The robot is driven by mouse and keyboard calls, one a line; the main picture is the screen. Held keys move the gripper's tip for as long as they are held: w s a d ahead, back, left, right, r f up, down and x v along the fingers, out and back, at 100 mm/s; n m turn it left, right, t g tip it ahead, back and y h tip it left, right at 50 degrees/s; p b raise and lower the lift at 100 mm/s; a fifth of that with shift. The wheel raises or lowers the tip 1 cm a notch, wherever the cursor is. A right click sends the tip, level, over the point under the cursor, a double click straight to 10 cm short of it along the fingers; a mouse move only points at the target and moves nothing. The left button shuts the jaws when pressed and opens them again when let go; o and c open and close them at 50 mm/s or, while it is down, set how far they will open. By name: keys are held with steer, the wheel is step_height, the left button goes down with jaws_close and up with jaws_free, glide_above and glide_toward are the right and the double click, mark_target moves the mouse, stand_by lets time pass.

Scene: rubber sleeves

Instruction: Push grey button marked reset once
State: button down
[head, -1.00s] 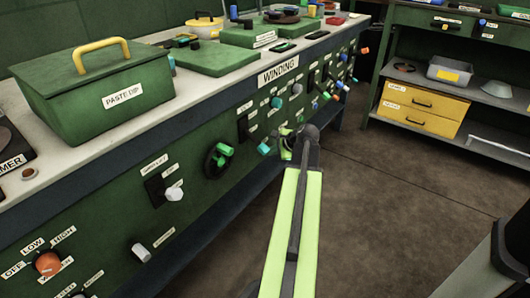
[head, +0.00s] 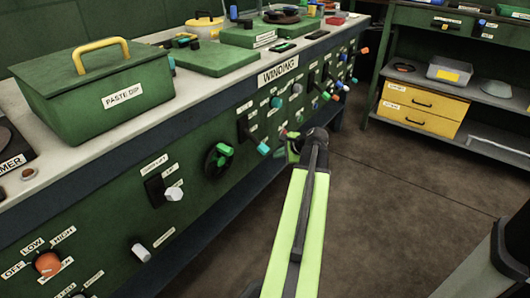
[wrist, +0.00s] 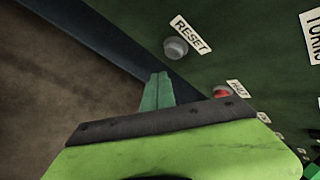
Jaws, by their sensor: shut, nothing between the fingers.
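The grey reset button (wrist: 176,47) is a round knob on the green panel in the wrist view, beside a white RESET label (wrist: 190,34). My gripper (wrist: 157,80) is shut and empty. Its tips appear below and slightly left of the button in the wrist view, with a visible gap between them in the picture. In the head view my gripper (head: 292,150) is in front of the lower panel of the winding bench. I cannot make out the reset button in the head view.
A red button (wrist: 222,92) with its own label is close by on the same panel. A green knob (head: 221,150) and other coloured controls project from the bench front (head: 120,205). The floor (head: 390,190) to the right is clear.

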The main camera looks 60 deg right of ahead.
steer(key=s, duration=0.3)
steer(key=shift+s, duration=0.1)
stand_by(0.8)
